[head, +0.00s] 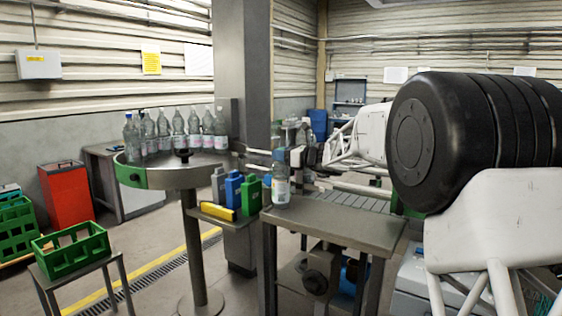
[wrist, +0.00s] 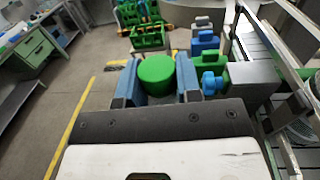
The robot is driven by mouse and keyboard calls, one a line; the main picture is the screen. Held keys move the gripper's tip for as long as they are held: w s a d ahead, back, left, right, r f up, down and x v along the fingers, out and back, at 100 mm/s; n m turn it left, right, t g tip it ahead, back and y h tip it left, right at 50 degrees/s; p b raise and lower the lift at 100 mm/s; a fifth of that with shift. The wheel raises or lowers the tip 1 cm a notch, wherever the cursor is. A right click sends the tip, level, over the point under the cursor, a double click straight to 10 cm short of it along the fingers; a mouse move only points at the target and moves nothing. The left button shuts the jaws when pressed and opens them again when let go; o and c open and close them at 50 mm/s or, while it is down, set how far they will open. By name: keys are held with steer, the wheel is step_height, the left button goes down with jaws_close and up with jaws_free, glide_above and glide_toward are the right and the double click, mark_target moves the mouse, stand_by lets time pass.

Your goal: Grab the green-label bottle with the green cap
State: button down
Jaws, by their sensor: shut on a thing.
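My gripper (wrist: 157,80) is shut on a bottle, its two blue finger pads on either side of the green cap (wrist: 156,70). Only the cap shows from above in the wrist view; the bottle's body is hidden below it. In the head view the clear bottle (head: 281,188) is upright at the near left corner of the grey metal table (head: 335,222).
Several clear bottles (head: 178,134) stand on the round turntable (head: 160,177) at left. Grey, blue (head: 234,188) and green (head: 252,194) containers stand on a low shelf close left of the held bottle. A green crate (head: 72,252) sits on a stool. A conveyor (head: 350,201) runs behind.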

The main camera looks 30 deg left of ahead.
steer(key=shift+r, duration=0.6)
steer(key=shift+s+d, duration=0.2)
steer(key=s+d+r, duration=0.1)
steer(key=s+d, duration=0.9)
steer(key=s, duration=0.1)
steer(key=shift+s+d+r, duration=0.15)
steer(key=shift+d+r, duration=0.05)
steer(key=shift+d, duration=0.05)
